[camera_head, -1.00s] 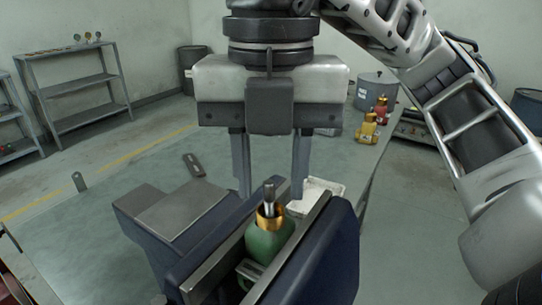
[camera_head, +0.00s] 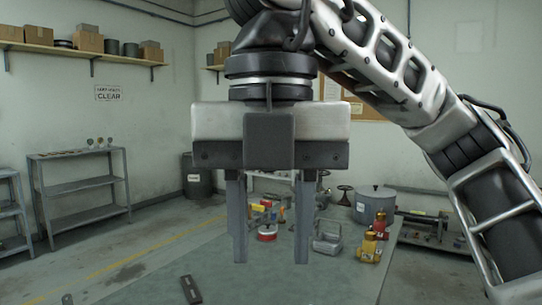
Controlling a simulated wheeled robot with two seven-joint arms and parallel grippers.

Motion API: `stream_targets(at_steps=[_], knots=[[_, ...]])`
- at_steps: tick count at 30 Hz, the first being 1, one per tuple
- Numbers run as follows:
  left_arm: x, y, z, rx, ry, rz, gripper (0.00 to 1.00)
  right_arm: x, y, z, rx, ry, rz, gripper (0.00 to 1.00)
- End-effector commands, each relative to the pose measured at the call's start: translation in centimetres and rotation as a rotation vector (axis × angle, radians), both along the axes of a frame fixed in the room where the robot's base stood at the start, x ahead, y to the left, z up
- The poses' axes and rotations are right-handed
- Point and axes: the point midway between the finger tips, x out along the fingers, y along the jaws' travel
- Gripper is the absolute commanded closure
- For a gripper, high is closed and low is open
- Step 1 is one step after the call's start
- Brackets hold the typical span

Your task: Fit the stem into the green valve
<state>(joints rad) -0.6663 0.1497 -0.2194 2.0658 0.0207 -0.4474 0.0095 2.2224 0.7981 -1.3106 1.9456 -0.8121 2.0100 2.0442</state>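My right gripper (camera_head: 271,258) hangs fingers-down in the middle of the head view. Its two fingers are apart and nothing shows between them. The green valve, its stem and the vise are out of the picture now, so how the stem sits in the valve is not visible at this moment. My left gripper is not in view.
The green work surface holds a yellow valve (camera_head: 371,246), a red valve (camera_head: 380,222), a grey tray (camera_head: 328,241), a red round can (camera_head: 267,233) and a flat dark tool (camera_head: 190,290). A grey pot (camera_head: 376,203) stands behind. A metal shelf (camera_head: 78,182) stands left.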

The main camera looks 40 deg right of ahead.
Motion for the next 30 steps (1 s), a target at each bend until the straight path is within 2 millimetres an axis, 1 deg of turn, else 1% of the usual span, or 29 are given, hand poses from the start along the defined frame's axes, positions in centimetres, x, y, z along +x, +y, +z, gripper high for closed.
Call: stream_targets(at_steps=[1,3,8,30], knots=[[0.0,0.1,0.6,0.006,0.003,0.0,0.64,0.0,0.0,1.5,0.0,-0.004,-0.001,0.65],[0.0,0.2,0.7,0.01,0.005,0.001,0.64,0.0,0.0,2.5,0.0,-0.002,-0.001,0.65],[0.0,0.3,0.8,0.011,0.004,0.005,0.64,0.0,0.0,3.7,0.0,0.0,0.0,0.65],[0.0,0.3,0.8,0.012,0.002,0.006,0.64,0.0,0.0,3.8,0.001,0.001,0.001,0.65]])
